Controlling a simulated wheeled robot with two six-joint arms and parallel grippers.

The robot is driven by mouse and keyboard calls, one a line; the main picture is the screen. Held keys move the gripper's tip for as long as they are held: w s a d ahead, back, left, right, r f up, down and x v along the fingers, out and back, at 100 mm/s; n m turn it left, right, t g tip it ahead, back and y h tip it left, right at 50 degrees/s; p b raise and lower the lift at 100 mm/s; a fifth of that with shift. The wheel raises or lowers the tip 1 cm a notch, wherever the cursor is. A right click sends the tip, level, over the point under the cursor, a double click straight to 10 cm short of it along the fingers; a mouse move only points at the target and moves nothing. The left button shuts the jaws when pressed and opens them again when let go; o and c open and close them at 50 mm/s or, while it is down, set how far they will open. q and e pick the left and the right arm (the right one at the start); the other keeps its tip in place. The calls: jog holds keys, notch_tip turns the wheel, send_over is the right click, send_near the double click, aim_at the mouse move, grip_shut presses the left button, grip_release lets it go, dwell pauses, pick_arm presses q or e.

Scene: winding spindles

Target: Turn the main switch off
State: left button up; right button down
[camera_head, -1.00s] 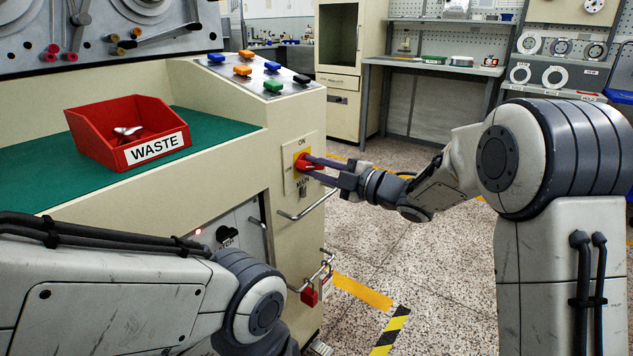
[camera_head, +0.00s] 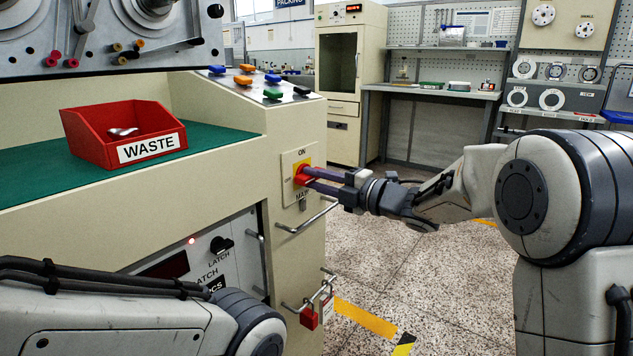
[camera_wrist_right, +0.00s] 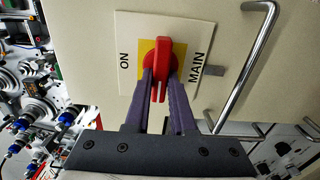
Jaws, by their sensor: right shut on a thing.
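The main switch (camera_head: 301,175) is a red knob on a yellow square, set in a cream plate (camera_head: 290,193) on the cabinet's end face. The plate has ON above the knob and MAIN below it. My right gripper (camera_head: 307,178) reaches it from the right, its purple fingers closed on the knob. In the right wrist view, the red handle (camera_wrist_right: 161,68) stands between the fingertips of my right gripper (camera_wrist_right: 160,82). My left gripper is out of view.
A metal bar handle (camera_head: 307,216) sticks out just below the switch plate. A red padlock (camera_head: 309,317) hangs lower on the cabinet. A red WASTE bin (camera_head: 82,138) stands on the green top, with coloured buttons (camera_head: 243,80) behind. The floor right of the cabinet is open.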

jog(key=shift+s+f, duration=0.1)
jog(key=shift+f, duration=0.05)
jog(key=c, duration=0.8)
grip_release()
jog(key=shift+o, duration=0.2)
jog(key=p+v, duration=0.2)
jog(key=v, duration=0.8)
jog(key=shift+s+d, duration=0.15)
jog(key=shift+d, duration=0.05)
